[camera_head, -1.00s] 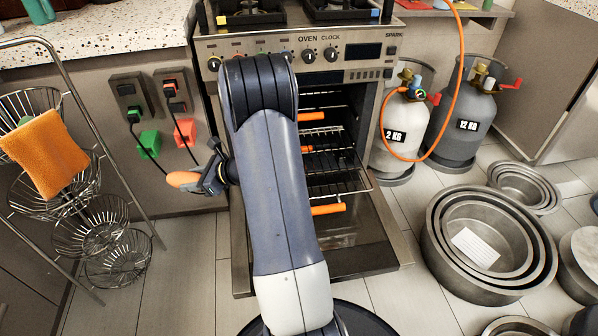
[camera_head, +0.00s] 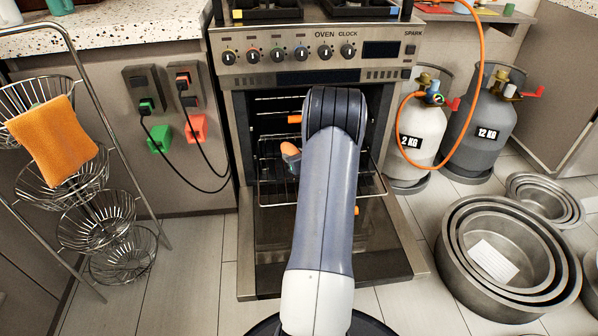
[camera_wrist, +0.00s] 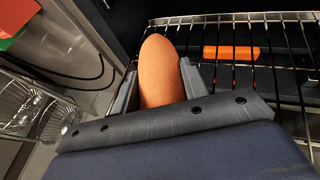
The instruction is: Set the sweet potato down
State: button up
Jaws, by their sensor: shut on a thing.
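The orange sweet potato (camera_wrist: 161,68) is held between the two fingers of my gripper (camera_wrist: 160,84) in the wrist view, its rounded end pointing away from the wrist. In the head view the sweet potato (camera_head: 289,148) shows as a small orange tip left of my arm, in front of the open oven (camera_head: 335,245). My gripper is mostly hidden behind my arm there. A wire oven rack (camera_wrist: 240,62) lies just beyond and right of the sweet potato in the wrist view. I cannot tell whether the sweet potato touches the rack.
Orange bars (camera_head: 357,210) show at the racks. The lowered oven door spreads over the floor in front. Two gas cylinders (camera_head: 420,125) with an orange hose stand right of the oven. Nested pans (camera_head: 455,245) sit at right. A wire basket stand (camera_head: 97,222) is at left.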

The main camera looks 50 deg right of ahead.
jog(key=shift+f+b, duration=0.85)
jog(key=shift+f, duration=1.7)
jog(key=shift+f, duration=0.15)
jog(key=o, duration=1.1)
jog(key=shift+r, duration=0.25)
jog(key=p+v, duration=0.3)
jog(key=v, duration=0.7)
jog(key=shift+s+r, duration=0.15)
jog(key=shift+s, duration=0.2)
jog(key=shift+s+a+r, duration=0.15)
jog(key=shift+s+a, duration=0.1)
jog(key=shift+s, duration=0.25)
